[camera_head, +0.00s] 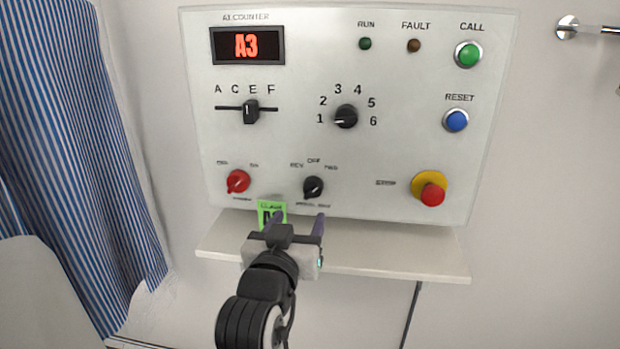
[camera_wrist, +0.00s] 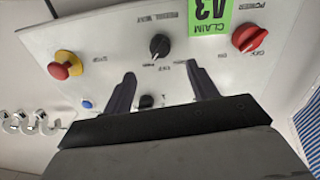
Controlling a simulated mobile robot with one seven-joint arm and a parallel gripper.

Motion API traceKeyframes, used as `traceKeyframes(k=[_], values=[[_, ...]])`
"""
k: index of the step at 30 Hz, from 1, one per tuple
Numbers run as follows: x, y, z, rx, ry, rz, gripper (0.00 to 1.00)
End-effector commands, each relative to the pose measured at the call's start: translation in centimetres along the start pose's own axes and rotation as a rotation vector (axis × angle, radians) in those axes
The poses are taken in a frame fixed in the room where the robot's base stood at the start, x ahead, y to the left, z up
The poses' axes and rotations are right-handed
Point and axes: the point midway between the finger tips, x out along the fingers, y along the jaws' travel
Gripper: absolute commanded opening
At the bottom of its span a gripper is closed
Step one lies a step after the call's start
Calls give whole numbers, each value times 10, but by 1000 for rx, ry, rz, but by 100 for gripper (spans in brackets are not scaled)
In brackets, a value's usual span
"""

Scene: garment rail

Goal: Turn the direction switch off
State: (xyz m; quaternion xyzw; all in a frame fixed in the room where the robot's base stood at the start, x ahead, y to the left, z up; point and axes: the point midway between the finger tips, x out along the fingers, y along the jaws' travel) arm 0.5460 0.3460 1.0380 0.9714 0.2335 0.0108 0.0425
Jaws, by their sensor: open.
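The direction switch is a black rotary knob (camera_head: 313,187) low on the white panel, with REV, OFF and FWD printed above it. Its long axis slants from lower left to upper right, off the upright OFF line; the small marking is hard to read. It also shows in the wrist view (camera_wrist: 159,46), above and between my fingertips. My gripper (camera_head: 298,219) is open and empty, just below the knob in the head view and apart from it. Its two dark fingers (camera_wrist: 160,76) point at the panel in the wrist view.
A red power knob (camera_head: 238,181) is left of the switch. A green claim tag (camera_head: 271,213) hangs near my left finger. A red stop button (camera_head: 433,194) is at right. A numbered black dial (camera_head: 346,117) and slider (camera_head: 251,111) are above. A shelf (camera_head: 400,264) juts out below.

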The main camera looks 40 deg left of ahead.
Motion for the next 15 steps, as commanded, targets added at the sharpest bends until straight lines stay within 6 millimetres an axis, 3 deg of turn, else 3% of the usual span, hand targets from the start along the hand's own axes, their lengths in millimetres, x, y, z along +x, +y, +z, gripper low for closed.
traceKeyframes(k=[15], values=[[85, 0, 1, 0, -1, 0, 58]])
